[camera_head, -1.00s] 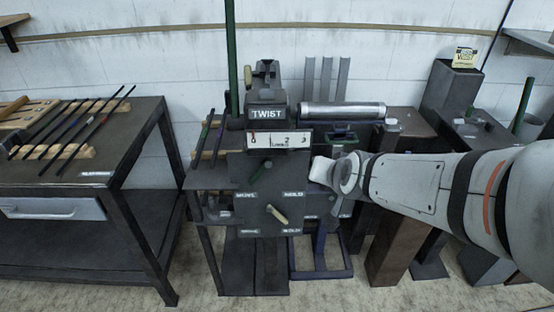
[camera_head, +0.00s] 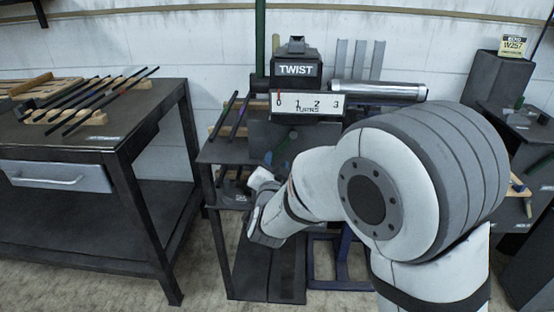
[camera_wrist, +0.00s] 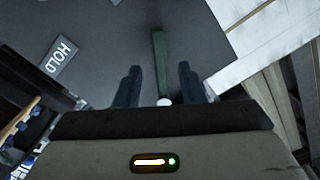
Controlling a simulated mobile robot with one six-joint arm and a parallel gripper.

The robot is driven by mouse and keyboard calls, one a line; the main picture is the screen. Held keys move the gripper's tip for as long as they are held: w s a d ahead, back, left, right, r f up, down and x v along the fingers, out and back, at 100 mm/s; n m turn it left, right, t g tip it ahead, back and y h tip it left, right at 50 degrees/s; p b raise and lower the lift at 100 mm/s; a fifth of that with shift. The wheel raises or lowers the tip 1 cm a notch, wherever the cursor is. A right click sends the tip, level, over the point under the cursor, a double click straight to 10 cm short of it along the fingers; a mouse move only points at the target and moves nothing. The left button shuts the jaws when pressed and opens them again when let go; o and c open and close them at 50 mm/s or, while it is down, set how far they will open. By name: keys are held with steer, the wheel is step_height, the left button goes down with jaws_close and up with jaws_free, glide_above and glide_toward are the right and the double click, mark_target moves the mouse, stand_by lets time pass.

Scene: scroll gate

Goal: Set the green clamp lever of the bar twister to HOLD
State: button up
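The bar twister (camera_head: 297,70) stands at the middle of the head view, with a TWIST sign and a white turns scale (camera_head: 307,104). My arm hides most of its lower front panel. In the wrist view the green clamp lever (camera_wrist: 159,58) is a narrow bar with a pale round end, lying between my two fingers. My gripper (camera_wrist: 159,78) is open, with a gap on each side of the lever; I cannot tell whether a finger touches it. The HOLD label (camera_wrist: 58,57) is on the panel to the left of the lever.
A dark workbench (camera_head: 125,138) with several thin bars on wooden racks stands at the left. A metal roller (camera_head: 378,90) and upright grey strips are beside the twister. A dark post with a yellow sign (camera_head: 513,43) is at the right.

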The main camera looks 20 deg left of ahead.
mark_target(278, 152)
steer(key=shift+x, duration=1.9)
jaws_close()
